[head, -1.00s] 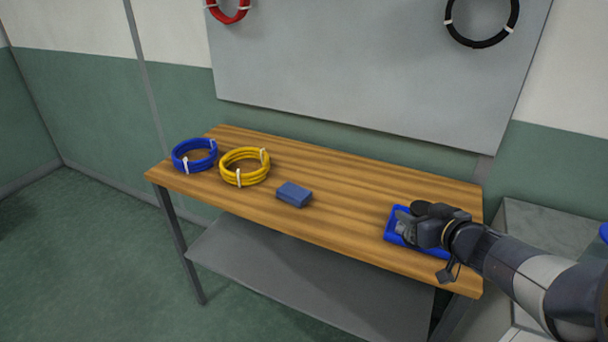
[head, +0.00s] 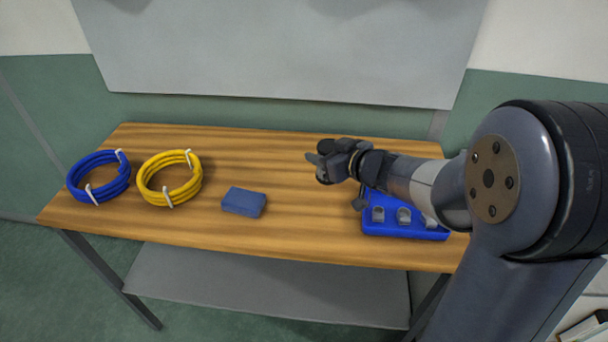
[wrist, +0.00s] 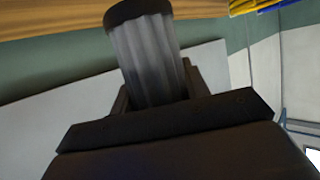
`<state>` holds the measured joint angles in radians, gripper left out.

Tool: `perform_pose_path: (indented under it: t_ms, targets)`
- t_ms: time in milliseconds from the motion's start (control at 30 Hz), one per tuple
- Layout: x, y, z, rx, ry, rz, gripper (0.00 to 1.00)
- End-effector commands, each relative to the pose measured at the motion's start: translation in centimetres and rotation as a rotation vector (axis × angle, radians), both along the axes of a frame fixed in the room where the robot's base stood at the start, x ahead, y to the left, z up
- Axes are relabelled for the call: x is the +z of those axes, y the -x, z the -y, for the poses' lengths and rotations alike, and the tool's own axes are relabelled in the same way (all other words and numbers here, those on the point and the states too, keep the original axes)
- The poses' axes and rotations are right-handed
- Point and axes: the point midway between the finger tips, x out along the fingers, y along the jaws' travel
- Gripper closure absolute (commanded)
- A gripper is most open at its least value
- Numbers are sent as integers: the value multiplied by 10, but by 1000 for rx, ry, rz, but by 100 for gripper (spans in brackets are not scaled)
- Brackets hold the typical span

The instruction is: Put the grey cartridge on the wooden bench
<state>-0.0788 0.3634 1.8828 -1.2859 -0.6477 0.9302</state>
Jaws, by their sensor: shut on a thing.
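The grey cartridge (wrist: 148,58), a ribbed cylinder with a dark end, stands out of my gripper (wrist: 152,95) in the wrist view. My gripper is shut on it. In the head view my gripper (head: 326,161) is over the right half of the wooden bench (head: 290,240), left of the blue tray; it appears to be above the bench top. The cartridge is too small and too mixed with the dark fingers to make out clearly there.
A blue tray (head: 385,228) with several grey pieces is on the bench's right, partly behind my arm. A blue block (head: 244,202), a yellow coil (head: 148,186) and a blue coil (head: 74,184) lie to the left. Bare wood lies between block and tray.

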Motion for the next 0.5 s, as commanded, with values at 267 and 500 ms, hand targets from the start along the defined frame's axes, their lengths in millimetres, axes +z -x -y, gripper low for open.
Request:
perform_pose_path:
  t_ms: [267, 500]
  targets:
    - [-41, 0, 0, 0, -1, -2, 80]
    - [-73, 0, 0, 1, -1, -1, 80]
